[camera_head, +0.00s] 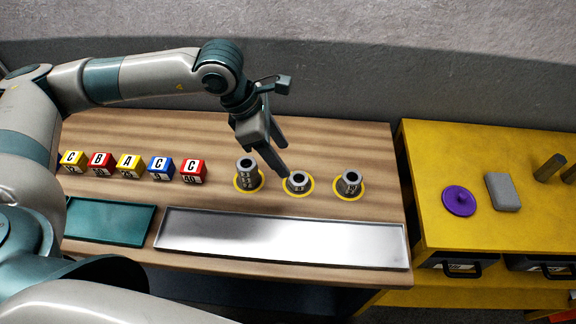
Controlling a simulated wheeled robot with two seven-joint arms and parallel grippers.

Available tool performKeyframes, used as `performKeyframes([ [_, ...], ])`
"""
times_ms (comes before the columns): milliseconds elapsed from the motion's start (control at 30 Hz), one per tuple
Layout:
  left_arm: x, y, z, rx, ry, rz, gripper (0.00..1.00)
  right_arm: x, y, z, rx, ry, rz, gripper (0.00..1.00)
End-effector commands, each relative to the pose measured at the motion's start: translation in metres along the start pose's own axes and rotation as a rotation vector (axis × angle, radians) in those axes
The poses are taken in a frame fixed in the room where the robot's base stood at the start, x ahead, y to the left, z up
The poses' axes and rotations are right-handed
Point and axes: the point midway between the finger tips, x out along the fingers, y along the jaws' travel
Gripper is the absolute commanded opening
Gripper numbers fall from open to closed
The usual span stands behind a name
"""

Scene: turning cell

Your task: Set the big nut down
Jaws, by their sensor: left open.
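Three grey metal hollow pieces stand upright on yellow ring marks on the wooden bench: a taller left one (247,175), a short middle one (298,184) and a right one (349,183). I cannot tell for certain which is the big nut; the left piece looks tallest. My left gripper (284,160) points down, open and empty, just above and left of the middle piece, between it and the left one. Whether a fingertip touches the middle piece is unclear. My right gripper is out of view.
A row of several lettered cubes (129,166) stands on the left. A long metal tray (285,238) and a green tray (108,220) lie in front. A yellow cabinet (440,150) on the right bears a purple knobbed disc (459,201) and a grey block (502,191).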

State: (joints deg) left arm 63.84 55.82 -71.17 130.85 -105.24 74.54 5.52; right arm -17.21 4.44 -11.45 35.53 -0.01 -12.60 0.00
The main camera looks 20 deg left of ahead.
Motion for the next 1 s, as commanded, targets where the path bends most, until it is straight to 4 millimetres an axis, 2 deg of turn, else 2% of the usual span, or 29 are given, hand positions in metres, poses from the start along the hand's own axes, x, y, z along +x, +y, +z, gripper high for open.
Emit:
performKeyframes([
  [133,-0.016,0.001,0.0,0.0,-0.001,0.002,0.54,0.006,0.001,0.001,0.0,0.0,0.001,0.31],
  [300,-0.025,0.0,0.0,0.0,0.0,0.0,0.54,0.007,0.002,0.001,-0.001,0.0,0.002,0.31],
  [1000,-0.025,0.0,0.0,-0.001,0.0,-0.001,0.54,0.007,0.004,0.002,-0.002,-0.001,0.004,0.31],
])
